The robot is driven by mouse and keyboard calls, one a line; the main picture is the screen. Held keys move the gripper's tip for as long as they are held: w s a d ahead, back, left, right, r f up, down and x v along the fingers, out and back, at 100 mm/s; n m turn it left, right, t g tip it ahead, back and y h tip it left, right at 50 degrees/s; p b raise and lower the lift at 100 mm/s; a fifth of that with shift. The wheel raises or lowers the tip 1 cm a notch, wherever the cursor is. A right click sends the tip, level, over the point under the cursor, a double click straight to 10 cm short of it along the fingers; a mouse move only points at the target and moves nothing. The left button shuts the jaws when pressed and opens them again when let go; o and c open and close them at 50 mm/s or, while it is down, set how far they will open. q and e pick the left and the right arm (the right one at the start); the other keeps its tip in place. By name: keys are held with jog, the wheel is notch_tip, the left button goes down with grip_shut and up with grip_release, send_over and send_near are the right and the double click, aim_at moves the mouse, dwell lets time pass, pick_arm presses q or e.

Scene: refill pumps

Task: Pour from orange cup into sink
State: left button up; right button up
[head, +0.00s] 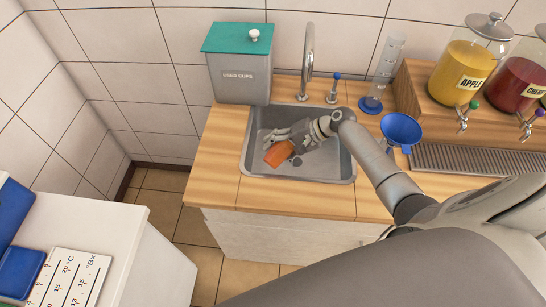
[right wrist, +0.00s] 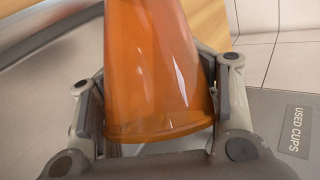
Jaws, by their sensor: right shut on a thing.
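The orange cup (head: 279,154) is in my right gripper (head: 289,141) over the sink (head: 252,155), within its outline. The cup is tilted far over, with one end pointing down and to the left in the head view. In the right wrist view the orange cup (right wrist: 155,70) looks translucent, and the two fingers of my right gripper (right wrist: 155,105) press on its sides. I cannot see any liquid coming out of the cup. The tap (head: 308,50) stands behind the sink. My left gripper is not in view.
A grey "USED CUPS" bin (head: 240,78) with a green lid stands left of the tap. A blue funnel (head: 401,129), a measuring cylinder (head: 385,62) and juice dispensers (head: 468,72) are to the right. A white cabinet (head: 135,235) stands at lower left.

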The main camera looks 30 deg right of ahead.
jog(key=shift+d+r+m+y+b, duration=0.1)
jog(key=shift+r+m+y+b, duration=0.2)
jog(key=shift+y, duration=0.3)
dwell(0.9)
jog(key=shift+f, duration=0.1)
jog(key=shift+b, duration=0.55)
jog(key=shift+g+y, duration=0.3)
jog(key=shift+y, duration=0.1)
jog(key=shift+w+d+m+b, duration=0.1)
jog(key=shift+m+b, duration=0.2)
jog(key=shift+b, duration=0.1)
jog(key=shift+r+y, duration=0.25)
jog(key=shift+y, duration=0.05)
jog(key=shift+d+r+y+b, duration=0.1)
jog(key=shift+y+b, duration=0.2)
jog(key=shift+b, duration=0.15)
jog(key=shift+m, duration=0.3)
